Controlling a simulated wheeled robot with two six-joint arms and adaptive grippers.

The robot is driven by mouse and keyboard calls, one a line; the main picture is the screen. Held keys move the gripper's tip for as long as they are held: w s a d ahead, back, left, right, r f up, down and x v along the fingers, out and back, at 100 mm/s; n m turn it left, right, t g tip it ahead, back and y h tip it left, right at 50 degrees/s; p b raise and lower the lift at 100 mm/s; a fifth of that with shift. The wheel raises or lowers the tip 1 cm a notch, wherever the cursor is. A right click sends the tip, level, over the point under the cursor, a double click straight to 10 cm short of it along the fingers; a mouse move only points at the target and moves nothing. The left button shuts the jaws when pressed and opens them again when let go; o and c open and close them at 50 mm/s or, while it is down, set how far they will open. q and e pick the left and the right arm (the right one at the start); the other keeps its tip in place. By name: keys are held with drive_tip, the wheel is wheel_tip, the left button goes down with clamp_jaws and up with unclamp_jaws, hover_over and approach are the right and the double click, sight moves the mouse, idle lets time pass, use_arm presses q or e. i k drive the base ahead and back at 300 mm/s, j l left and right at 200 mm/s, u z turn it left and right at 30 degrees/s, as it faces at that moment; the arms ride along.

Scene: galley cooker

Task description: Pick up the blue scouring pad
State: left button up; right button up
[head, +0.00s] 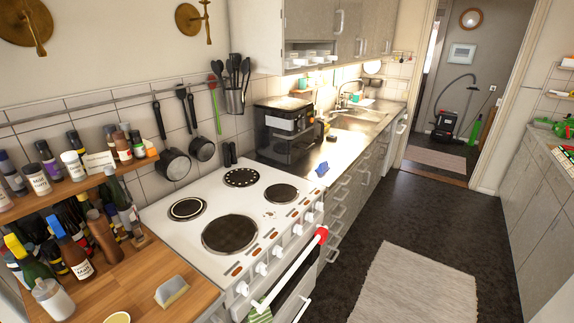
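A small blue object (322,169), which looks like the scouring pad, rests on the metal counter (343,148) just past the cooker's far right corner. It lies near the counter's front edge, in front of the black coffee machine. It is small in the head view, so its exact shape is hard to tell. Neither of my grippers shows in the head view.
A black coffee machine (286,130) stands behind the pad. Bottles crowd the wooden worktop (150,275) at left. The floor by the rug (410,290) is clear.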

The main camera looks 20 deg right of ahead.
sight(323, 167)
drive_tip(key=i+l+u, duration=0.2)
drive_tip(key=l, duration=0.4)
drive_tip(key=i+l+u, duration=0.25)
drive_tip(key=l, duration=0.35)
drive_tip(key=l+u, duration=0.2)
drive_tip(key=l, duration=0.4)
drive_tip(key=i+l+u, duration=0.2)
drive_tip(key=l, duration=0.45)
drive_tip(key=k, duration=0.1)
